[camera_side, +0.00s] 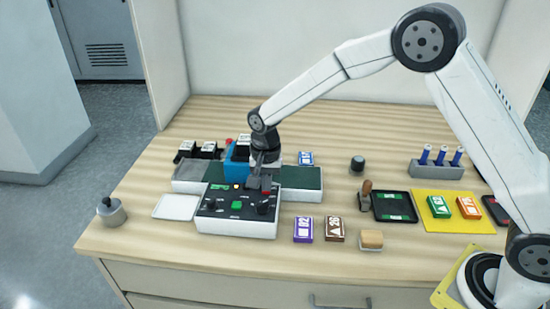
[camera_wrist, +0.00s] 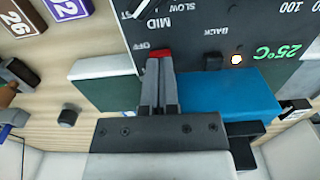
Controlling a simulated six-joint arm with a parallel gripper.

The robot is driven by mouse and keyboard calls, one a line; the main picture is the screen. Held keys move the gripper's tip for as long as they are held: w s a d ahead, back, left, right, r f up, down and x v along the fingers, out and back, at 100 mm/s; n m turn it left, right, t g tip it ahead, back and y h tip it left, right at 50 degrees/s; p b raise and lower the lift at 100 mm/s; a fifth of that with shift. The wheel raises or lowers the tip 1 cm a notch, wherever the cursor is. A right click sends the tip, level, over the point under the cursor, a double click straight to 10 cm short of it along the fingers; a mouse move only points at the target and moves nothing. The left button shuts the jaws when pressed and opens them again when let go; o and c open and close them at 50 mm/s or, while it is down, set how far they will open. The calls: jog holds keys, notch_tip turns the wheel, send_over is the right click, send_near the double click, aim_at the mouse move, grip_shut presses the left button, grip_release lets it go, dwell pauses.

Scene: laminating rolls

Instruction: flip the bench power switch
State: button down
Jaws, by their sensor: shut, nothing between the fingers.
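The dark control panel (camera_side: 222,214) is the top of a white box near the middle of the bench. In the wrist view the panel (camera_wrist: 215,25) shows labels OFF, MID, SLOW and BACK and a green 25°C. A red switch piece (camera_wrist: 159,53) sits by the OFF label; its lower part is hidden by my fingers. My gripper (camera_wrist: 159,62) is shut and empty, with its fingertips at the red piece. I cannot tell whether they touch it. In the side view my gripper (camera_side: 262,184) points down over the panel's back right.
A blue block (camera_side: 236,164) stands close behind the panel, beside my gripper. A green-topped bed (camera_side: 303,180) lies right of it. Labelled boxes (camera_side: 303,229) lie to the right, and a white tray (camera_side: 177,207) lies left. The bench's front strip is clear.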

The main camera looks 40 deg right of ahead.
jog(key=shift+s+a+f, duration=0.15)
jog(key=shift+s+f, duration=0.1)
jog(key=shift+f, duration=0.3)
jog(key=shift+s+a+f, duration=0.1)
jog(key=shift+a, duration=0.05)
dwell(0.5)
jog(key=shift+w+d+r, duration=0.2)
jog(key=shift+w+d, duration=0.4)
jog(key=shift+d, duration=0.25)
notch_tip(320, 180, up, 15)
jog(key=shift+a, duration=0.35)
jog(key=shift+f, duration=0.1)
dwell(0.5)
